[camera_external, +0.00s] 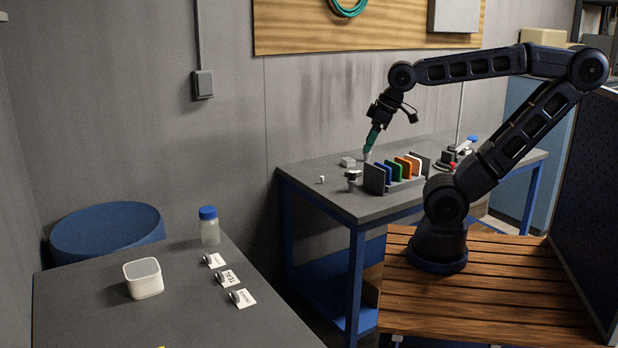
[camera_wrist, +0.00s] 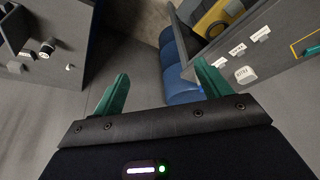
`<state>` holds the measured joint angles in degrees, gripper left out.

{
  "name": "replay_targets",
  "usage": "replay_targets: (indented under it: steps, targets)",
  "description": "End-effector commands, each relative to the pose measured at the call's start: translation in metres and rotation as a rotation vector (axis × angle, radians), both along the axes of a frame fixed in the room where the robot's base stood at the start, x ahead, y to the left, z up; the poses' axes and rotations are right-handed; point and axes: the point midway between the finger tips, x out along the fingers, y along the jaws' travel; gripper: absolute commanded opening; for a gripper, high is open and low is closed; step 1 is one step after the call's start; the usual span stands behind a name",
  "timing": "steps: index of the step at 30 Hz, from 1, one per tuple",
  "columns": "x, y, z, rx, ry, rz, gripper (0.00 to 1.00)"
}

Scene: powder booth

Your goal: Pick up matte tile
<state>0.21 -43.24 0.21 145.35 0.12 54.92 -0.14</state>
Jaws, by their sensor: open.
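Several upright tiles stand side by side in a dark rack (camera_external: 374,180) on the far grey workbench. I make out a blue tile (camera_external: 381,173), a green tile (camera_external: 391,170), an orange tile (camera_external: 403,167) and a white tile (camera_external: 414,163). I cannot tell from their look which one is the matte tile. My gripper (camera_external: 368,154) has green fingers and appears just behind and left of the rack in the external view. In the wrist view my gripper (camera_wrist: 160,85) has its fingers wide apart with nothing between them. No coloured tile is clear there.
A small white block (camera_external: 347,162) and a dark knob-topped piece (camera_external: 352,178) are on the far bench. A near grey table (camera_external: 110,315) bears a white tub (camera_external: 143,278), a blue-capped bottle (camera_external: 209,226) and several label cards. A blue drum (camera_external: 107,230) stands by the wall.

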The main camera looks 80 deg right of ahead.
Motion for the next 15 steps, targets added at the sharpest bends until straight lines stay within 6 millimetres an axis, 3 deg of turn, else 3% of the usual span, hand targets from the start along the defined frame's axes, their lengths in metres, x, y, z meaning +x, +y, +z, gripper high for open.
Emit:
replay_targets:
  steps: [8,15]
  targets:
    - [0.009,-0.006,0.002,0.016,0.008,-0.039,0.76]
    - [0.056,-0.043,0.004,0.096,0.048,-0.255,0.76]
